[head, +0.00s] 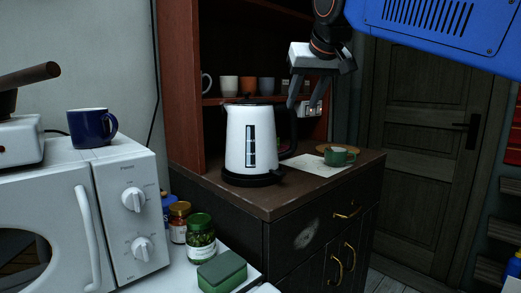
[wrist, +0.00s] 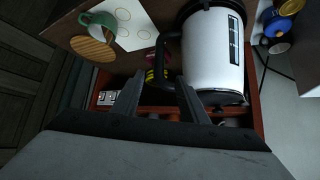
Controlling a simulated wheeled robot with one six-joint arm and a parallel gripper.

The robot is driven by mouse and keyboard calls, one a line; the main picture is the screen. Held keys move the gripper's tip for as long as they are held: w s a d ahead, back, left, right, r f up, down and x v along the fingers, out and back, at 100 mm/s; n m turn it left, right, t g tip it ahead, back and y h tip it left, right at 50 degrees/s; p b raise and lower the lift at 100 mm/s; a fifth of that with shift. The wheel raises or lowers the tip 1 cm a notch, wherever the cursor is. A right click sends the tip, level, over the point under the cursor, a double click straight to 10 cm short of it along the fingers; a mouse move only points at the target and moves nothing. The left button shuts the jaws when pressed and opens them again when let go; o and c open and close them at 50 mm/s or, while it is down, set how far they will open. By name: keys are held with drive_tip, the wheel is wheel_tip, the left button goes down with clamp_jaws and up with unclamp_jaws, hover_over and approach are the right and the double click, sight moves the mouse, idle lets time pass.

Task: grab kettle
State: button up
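A white kettle (head: 250,140) with a black lid, black handle (head: 291,135) and a dark window strip stands upright on a black base on the dark cabinet top. Its handle is on the right side. My gripper (head: 302,105) is above and right of the kettle, near the top of the handle, with its fingers pointing down. In the wrist view the kettle (wrist: 213,50) is at upper right, and its handle (wrist: 166,55) lies ahead between the two spread fingers (wrist: 160,78). The fingers look open and empty; whether they touch the handle cannot be told.
A green cup (head: 336,156) and a white sheet (head: 312,166) lie right of the kettle on the cabinet (head: 275,200). Shelves with several cups stand behind.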

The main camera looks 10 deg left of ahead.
drive_tip(key=x, duration=1.5)
drive_tip(key=shift+w, duration=0.15)
clamp_jaws()
drive_tip(key=shift+r, duration=0.2)
idle(0.8)
